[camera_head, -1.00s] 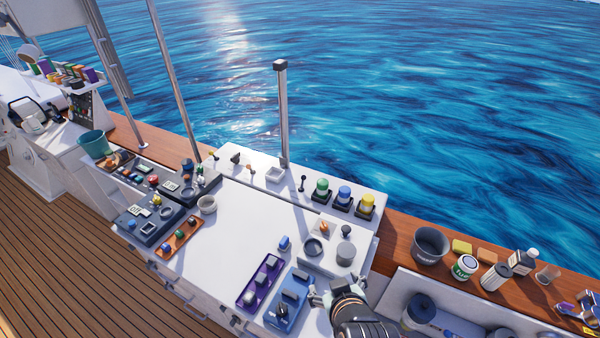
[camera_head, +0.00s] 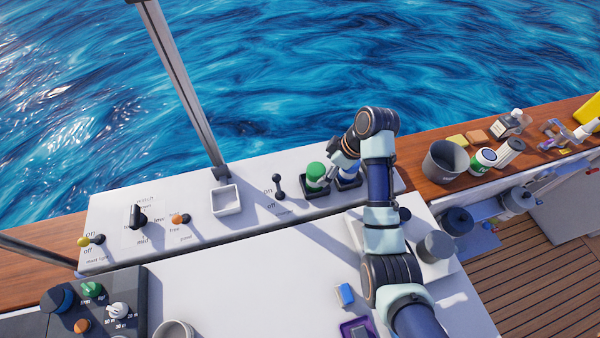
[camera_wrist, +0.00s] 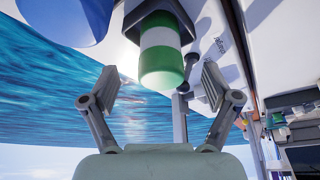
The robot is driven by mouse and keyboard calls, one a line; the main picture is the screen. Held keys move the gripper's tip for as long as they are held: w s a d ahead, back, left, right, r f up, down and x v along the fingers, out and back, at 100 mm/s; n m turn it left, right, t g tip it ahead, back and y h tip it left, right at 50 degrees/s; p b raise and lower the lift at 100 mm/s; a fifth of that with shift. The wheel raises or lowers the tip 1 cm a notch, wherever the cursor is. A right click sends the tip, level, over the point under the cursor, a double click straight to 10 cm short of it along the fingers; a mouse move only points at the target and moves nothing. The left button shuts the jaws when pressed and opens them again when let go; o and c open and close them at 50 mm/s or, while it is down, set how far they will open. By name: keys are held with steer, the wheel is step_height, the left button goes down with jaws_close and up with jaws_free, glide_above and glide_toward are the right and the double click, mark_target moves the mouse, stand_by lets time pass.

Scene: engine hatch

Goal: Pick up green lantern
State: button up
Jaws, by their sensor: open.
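The green lantern (camera_head: 315,170) stands upright on a dark square base on the white console ledge. In the wrist view it shows as a green and white cylinder (camera_wrist: 161,45). My gripper (camera_wrist: 158,88) is open, its fingers apart on either side of the lantern's green end, with no clear contact. In the head view my gripper (camera_head: 331,175) is just right of the lantern, partly hidden by my arm.
A blue lantern (camera_head: 348,180) stands close on the right, partly covered by my arm. A black on/off lever (camera_head: 278,188) and a white square tray (camera_head: 226,200) are to the left. A grey bucket (camera_head: 443,162) stands on the wooden rail at right.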

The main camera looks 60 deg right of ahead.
steer(key=x, duration=0.2)
steer(key=b+x, duration=0.1)
steer(key=x, duration=0.4)
steer(key=shift+w+b, duration=0.35)
steer(key=shift+c, duration=0.3)
steer(key=c, duration=1.3)
step_height(320, 180, up, 20)
steer(key=p, duration=0.9)
